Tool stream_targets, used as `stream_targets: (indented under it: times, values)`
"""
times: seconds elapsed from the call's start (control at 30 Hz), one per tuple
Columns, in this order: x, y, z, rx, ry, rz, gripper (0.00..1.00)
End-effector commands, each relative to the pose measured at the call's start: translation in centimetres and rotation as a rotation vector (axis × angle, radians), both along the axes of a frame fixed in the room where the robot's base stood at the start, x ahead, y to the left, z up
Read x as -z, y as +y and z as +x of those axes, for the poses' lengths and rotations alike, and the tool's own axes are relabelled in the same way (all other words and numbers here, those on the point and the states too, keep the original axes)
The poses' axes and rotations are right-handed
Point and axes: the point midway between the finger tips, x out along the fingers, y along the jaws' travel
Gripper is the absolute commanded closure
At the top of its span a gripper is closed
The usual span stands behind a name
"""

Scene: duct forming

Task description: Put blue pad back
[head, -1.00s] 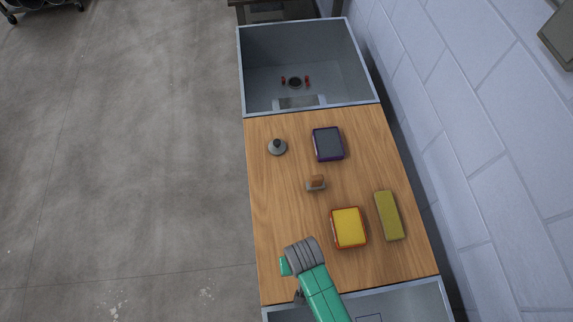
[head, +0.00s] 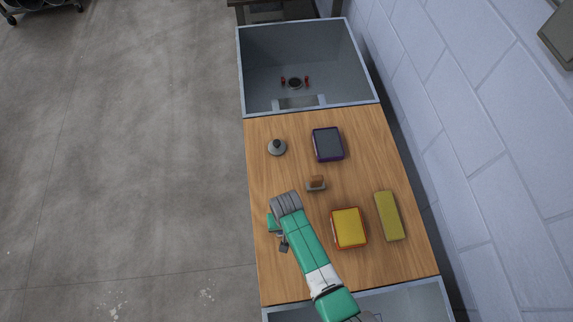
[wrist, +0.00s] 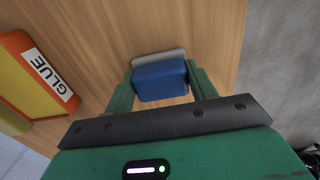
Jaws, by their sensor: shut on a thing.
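My gripper (wrist: 160,84) is shut on the blue pad (wrist: 161,80), a small blue block with a pale grey strip along its far side. A green finger lies on each side of it in the wrist view. Wood shows beyond the pad; I cannot tell how high the pad is above the tabletop. In the head view my arm reaches over the left part of the wooden tabletop (head: 275,285), and the pad is not visible there.
A yellow-and-red glue box (head: 349,228) and an olive-yellow block (head: 388,215) lie at right. A small orange-brown piece on a grey base (head: 316,184), a dark purple-edged box (head: 328,144) and a round grey knob (head: 277,148) are farther back. A grey basin (head: 340,52) adjoins the far end.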

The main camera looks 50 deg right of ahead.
Motion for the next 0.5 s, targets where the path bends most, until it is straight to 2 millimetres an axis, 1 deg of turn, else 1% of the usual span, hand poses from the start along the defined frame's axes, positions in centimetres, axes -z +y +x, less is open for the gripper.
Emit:
stream_targets:
  times: [0.13, 0.23, 0.27, 0.33, 0.37, 0.5]
  values:
    - [-0.02, 0.01, 0.0, 0.0, 0.0, 0.0, 0.69]
    - [0.34, 0.02, 0.01, 0.0, 0.0, 0.0, 0.69]
    - [0.2, 0.01, 0.0, 0.0, 0.0, 0.0, 0.38]
    - [0.17, 0.02, -0.01, 0.0, 0.0, 0.0, 0.24]
    - [0.17, 0.02, -0.01, 0.0, 0.0, 0.0, 0.22]
    - [0.17, 0.02, -0.01, 0.0, 0.0, 0.0, 0.22]
